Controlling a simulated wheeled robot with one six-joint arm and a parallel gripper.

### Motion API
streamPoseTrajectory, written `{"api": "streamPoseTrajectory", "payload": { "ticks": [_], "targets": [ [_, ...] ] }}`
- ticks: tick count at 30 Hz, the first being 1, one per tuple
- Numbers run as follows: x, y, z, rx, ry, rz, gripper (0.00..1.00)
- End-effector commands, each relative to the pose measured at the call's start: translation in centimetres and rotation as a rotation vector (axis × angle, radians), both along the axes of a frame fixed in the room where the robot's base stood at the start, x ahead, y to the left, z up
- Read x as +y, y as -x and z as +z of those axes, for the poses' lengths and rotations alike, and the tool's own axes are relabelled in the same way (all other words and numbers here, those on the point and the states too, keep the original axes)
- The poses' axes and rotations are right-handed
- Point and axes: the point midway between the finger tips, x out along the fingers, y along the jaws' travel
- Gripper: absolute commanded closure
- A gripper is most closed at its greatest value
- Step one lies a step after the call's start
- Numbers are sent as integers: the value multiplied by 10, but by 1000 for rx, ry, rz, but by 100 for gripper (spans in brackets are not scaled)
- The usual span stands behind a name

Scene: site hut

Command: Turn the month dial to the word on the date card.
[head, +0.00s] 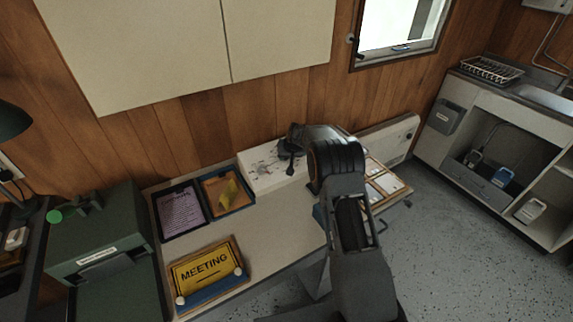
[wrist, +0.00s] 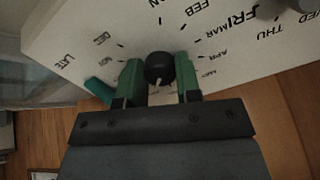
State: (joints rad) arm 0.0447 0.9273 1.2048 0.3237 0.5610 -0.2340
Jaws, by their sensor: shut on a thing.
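The white panel (head: 258,178) stands at the back of the desk; in the wrist view its face (wrist: 75,40) carries rings of printed words, among them FEB, MAR, FRI and THU. A black round knob (wrist: 160,66) sits within the month ring, with a small pale mark on its lower side. My gripper (wrist: 160,80) has its green fingers on either side of this knob, shut on it. In the head view my gripper (head: 290,154) is at the panel, partly hidden by my arm. I cannot tell which paper is the date card.
A yellow MEETING sign (head: 205,268) lies at the desk's front. A teal piece (wrist: 98,89) shows beside the left finger.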

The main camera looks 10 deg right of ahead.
Motion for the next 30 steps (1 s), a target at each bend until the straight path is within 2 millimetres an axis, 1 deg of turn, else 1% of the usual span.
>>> {"api": "streamPoseTrajectory", "payload": {
  "ticks": [1, 21, 30],
  "targets": [
    [-1, -1, -8, -10, 21, 37, 92],
    [-2, 0, -4, -100, 310, 590, 92],
    [-2, 0, -3, -132, 411, 786, 92]
  ]
}}
